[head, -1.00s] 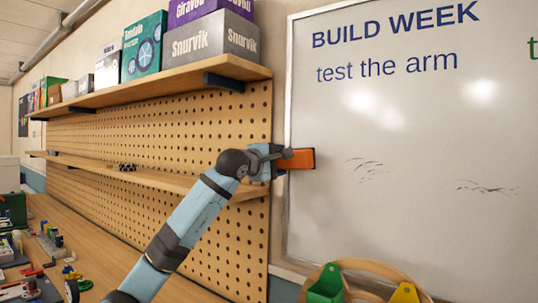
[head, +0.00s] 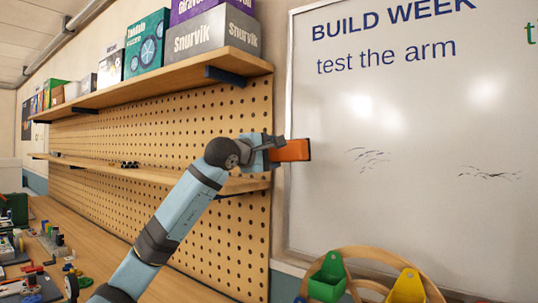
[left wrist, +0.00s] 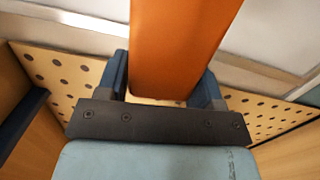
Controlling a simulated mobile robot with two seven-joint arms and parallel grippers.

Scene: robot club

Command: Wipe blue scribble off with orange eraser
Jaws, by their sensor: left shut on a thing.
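My left gripper (head: 268,150) is shut on the orange eraser (head: 291,150), whose free end points right, over the whiteboard's left edge. I cannot tell whether it touches the board. In the left wrist view the eraser (left wrist: 180,48) sits between both fingers and extends away from the gripper (left wrist: 165,88). The whiteboard (head: 400,220) carries two patches of thin dark strokes, one left (head: 368,158) and one right (head: 490,174); both are right of the eraser. I cannot tell if they are blue. My right gripper is not in view.
Blue lettering (head: 388,58) tops the board, with green writing at the right edge. A pegboard (head: 190,110) with shelves and boxes stands left of the board. Green (head: 328,280) and yellow (head: 407,288) objects sit below the board. A cluttered workbench (head: 60,215) is lower left.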

